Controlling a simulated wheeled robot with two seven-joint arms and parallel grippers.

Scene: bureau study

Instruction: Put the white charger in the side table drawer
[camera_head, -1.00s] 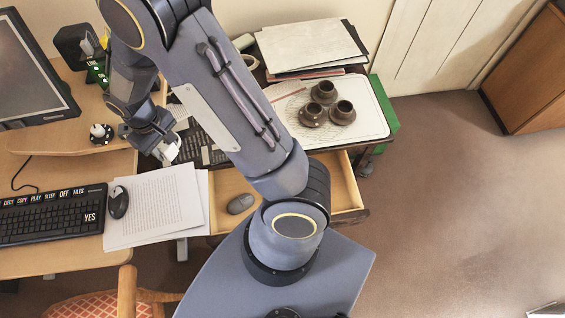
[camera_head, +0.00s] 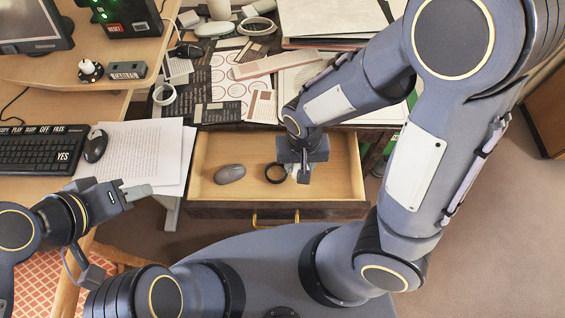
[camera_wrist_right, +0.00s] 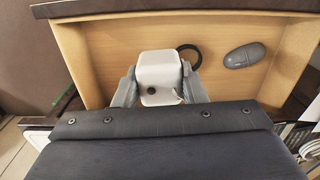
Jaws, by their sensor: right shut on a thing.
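The white charger (camera_wrist_right: 158,70) is between the fingers of my right gripper (camera_wrist_right: 158,92) in the right wrist view, and the fingers are shut on it. In the head view my right gripper (camera_head: 301,173) points down over the open side table drawer (camera_head: 330,208), with only a small pale part of the charger showing. Whether the charger touches the drawer floor cannot be told. My left gripper (camera_head: 138,192) is apart from the drawer, by the desk edge near the papers; its finger gap is not clear.
A grey mouse (camera_head: 229,174) and a black ring (camera_head: 275,173) lie in the drawer, the ring close beside my right gripper. The side table top (camera_head: 215,123) above is crowded with papers and small items. The drawer's right part is bare.

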